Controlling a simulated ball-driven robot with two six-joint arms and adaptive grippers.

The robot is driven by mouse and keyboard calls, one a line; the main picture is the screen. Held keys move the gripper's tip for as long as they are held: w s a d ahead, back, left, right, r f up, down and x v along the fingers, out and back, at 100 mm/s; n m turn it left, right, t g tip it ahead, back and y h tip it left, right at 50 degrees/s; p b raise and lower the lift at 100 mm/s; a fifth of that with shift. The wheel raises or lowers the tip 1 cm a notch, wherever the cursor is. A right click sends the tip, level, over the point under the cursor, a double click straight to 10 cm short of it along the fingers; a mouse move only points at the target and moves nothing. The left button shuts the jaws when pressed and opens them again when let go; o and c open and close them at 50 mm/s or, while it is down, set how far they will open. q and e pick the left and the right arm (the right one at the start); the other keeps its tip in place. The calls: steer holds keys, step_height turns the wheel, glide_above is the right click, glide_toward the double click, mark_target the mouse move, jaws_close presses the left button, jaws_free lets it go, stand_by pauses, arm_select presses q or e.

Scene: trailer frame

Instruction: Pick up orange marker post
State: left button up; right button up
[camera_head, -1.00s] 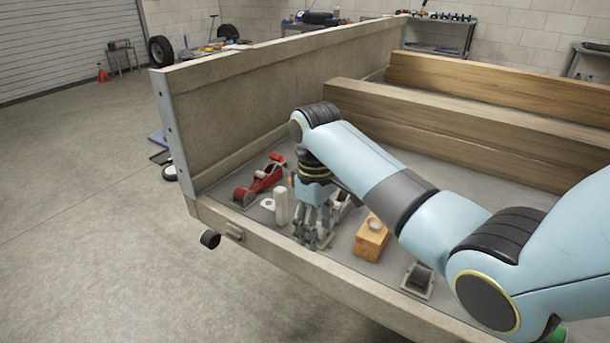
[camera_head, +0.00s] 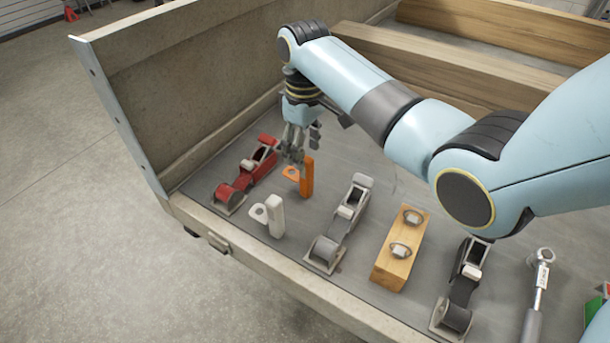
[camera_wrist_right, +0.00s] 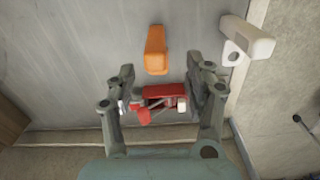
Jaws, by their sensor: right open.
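The orange marker post (camera_head: 306,178) stands upright on the trailer floor, with a small ring tab at its left side. It also shows in the right wrist view (camera_wrist_right: 155,52), beyond the fingertips. My right gripper (camera_head: 293,152) points down just behind and above the post in the head view. It is open, with nothing held between its fingers (camera_wrist_right: 160,88). The red ratchet strap (camera_head: 247,172) lies left of the post and appears between the fingers, farther below, in the wrist view (camera_wrist_right: 162,98). I cannot tell whether a finger touches the post. My left gripper is out of view.
A white post (camera_head: 276,216) with a ring tab stands in front of the orange one. A grey ratchet strap (camera_head: 340,225), a wooden block with rings (camera_head: 400,250) and another strap (camera_head: 458,290) lie rightward. Trailer walls (camera_head: 170,80) bound the left and back.

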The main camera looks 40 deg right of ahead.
mark_target(306, 171)
steer(key=shift+f, duration=1)
steer(key=f, duration=0.3)
steer(key=f+b, duration=0.1)
steer(key=shift+w+d+f, duration=0.15)
steer(key=shift+d+f, duration=0.1)
steer(key=shift+f, duration=0.45)
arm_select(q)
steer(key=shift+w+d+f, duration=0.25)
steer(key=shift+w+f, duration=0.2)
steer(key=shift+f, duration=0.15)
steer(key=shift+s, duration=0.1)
arm_select(e)
steer(key=c, duration=0.5)
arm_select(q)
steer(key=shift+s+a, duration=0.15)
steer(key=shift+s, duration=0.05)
arm_select(e)
steer(key=shift+r, duration=0.1)
jaws_close()
